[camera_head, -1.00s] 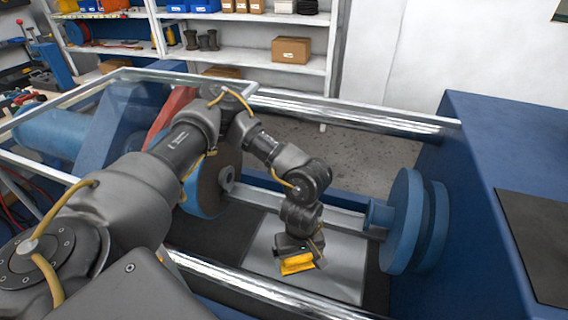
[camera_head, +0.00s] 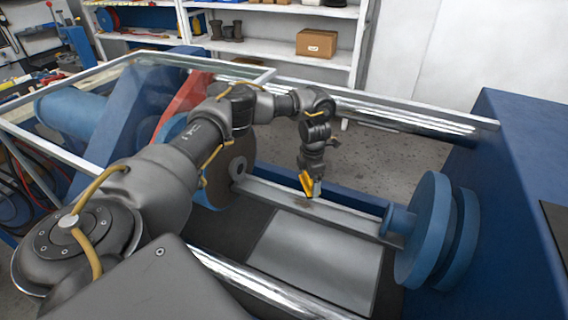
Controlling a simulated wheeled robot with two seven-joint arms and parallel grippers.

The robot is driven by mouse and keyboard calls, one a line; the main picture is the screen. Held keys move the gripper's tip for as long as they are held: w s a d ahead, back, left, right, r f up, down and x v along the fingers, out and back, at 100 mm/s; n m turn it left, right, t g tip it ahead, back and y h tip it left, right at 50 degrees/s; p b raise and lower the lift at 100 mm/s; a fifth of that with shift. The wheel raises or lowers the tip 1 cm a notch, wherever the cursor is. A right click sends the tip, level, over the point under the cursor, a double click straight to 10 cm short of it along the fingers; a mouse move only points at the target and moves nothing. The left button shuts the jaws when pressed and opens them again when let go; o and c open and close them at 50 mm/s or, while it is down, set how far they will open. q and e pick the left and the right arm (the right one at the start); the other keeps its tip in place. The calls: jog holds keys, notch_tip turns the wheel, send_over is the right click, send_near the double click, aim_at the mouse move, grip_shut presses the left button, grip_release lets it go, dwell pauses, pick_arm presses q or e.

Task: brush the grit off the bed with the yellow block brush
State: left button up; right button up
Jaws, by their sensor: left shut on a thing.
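My left gripper (camera_head: 312,172) is shut on the yellow block brush (camera_head: 306,184). The brush is tilted, its lower end at or just above the long grey bar (camera_head: 350,218) of the machine; I cannot tell whether it touches. A flat light-grey plate (camera_head: 315,262) lies in front of the bar, on a dark floor between the rails, and looks bare. Which surface is the bed is not certain. A small brownish patch shows on the bar near the brush, too small to tell if it is grit. My right gripper is out of view.
A blue flanged wheel (camera_head: 427,230) stands right of the plate, and a brown-faced wheel (camera_head: 231,170) stands left. Bright round rails run behind (camera_head: 400,118) and in front (camera_head: 250,288). A clear guard with a pale frame (camera_head: 80,80) covers the left.

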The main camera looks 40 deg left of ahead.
pick_arm(q)
jog(key=a+f+n+b, duration=0.1)
jog(key=a+n+b, duration=0.1)
jog(key=a+n, duration=0.9)
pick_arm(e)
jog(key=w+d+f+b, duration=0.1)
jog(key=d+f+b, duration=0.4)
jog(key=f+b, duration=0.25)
pick_arm(q)
jog(key=shift+m, duration=0.4)
jog(key=f, duration=0.9)
jog(key=shift+a+f+b, duration=0.15)
jog(key=shift+a+b, duration=0.1)
jog(key=shift+b, duration=0.1)
jog(key=shift+f+b, duration=0.3)
jog(key=shift+f, duration=0.25)
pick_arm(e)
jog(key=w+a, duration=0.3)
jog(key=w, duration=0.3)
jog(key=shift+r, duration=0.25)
pick_arm(q)
jog(key=shift+f+b, duration=0.55)
jog(key=shift+f, duration=0.25)
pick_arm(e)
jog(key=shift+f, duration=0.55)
pick_arm(q)
jog(key=shift+w, duration=0.1)
